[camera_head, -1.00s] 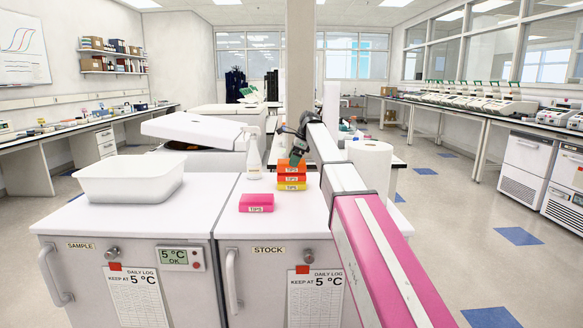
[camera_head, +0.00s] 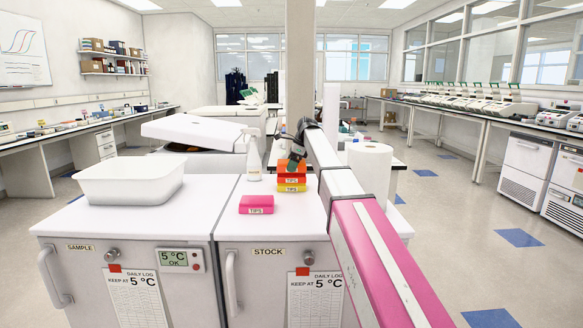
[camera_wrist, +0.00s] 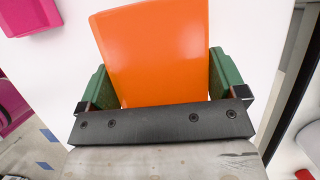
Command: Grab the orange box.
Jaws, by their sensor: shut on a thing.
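The orange box (camera_head: 286,171) is at the top of a small stack of tip boxes on the right white cabinet top. In the wrist view the orange box (camera_wrist: 152,55) fills the space between my two green fingers, one on each side. My gripper (camera_wrist: 160,85) is shut on it. In the head view my gripper (camera_head: 295,160) comes down over the stack from behind and hides part of the top box. A yellow box (camera_head: 292,188) is at the bottom of the stack. I cannot tell whether the orange box is lifted.
A pink tip box (camera_head: 256,204) lies left of the stack. A white bottle (camera_head: 254,163) stands behind, and a paper roll (camera_head: 370,168) stands to the right. A white tub (camera_head: 130,183) is on the left cabinet. The cabinet top in front of the stack is clear.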

